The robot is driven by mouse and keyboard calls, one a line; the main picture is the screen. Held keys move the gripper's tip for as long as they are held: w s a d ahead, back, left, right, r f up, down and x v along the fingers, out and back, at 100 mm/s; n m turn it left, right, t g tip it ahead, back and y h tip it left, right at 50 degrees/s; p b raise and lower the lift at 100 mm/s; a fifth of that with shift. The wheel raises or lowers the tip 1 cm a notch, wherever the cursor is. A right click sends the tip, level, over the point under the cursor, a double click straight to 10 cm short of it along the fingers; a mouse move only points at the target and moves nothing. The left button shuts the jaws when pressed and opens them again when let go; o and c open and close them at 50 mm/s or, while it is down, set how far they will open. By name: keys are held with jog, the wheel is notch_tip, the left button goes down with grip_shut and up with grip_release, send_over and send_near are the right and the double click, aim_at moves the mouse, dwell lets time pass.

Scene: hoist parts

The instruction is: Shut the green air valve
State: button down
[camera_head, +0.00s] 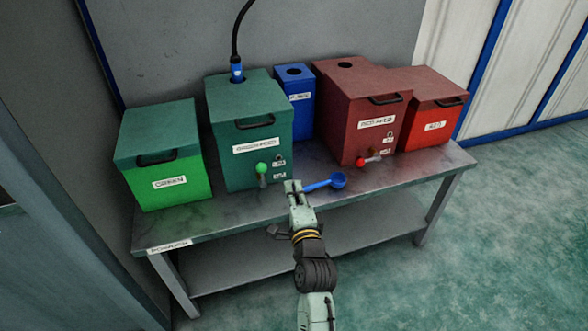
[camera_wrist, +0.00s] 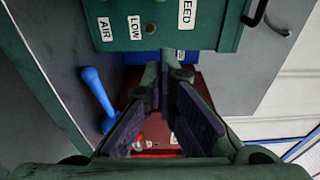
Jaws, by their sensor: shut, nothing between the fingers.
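The green air valve (camera_head: 262,168) is a green ball knob with a short grey stem below it, at the lower front of the dark green feed box (camera_head: 228,128). Its lever looks roughly upright, with the ball at the top. My gripper (camera_head: 293,187) is just right of the valve, in front of the feed box and apart from the knob. In the wrist view my gripper (camera_wrist: 165,78) has its fingertips together and holds nothing. The AIR label (camera_wrist: 105,28) shows on the feed box there, but the green knob does not.
A blue scoop (camera_head: 337,181) lies right of my gripper, close to it. The red feed box (camera_head: 350,130) has a red-knobbed valve (camera_head: 361,162). A bright green box (camera_head: 168,185), a blue box (camera_head: 302,115) and a red box (camera_head: 440,120) also stand on the metal table (camera_head: 205,220).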

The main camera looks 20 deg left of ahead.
aim_at(262, 175)
jog(key=shift+d+f, duration=0.45)
jog(key=w+a+p, duration=0.3)
jog(key=w+a, duration=0.3)
jog(key=a, duration=0.1)
dwell(0.4)
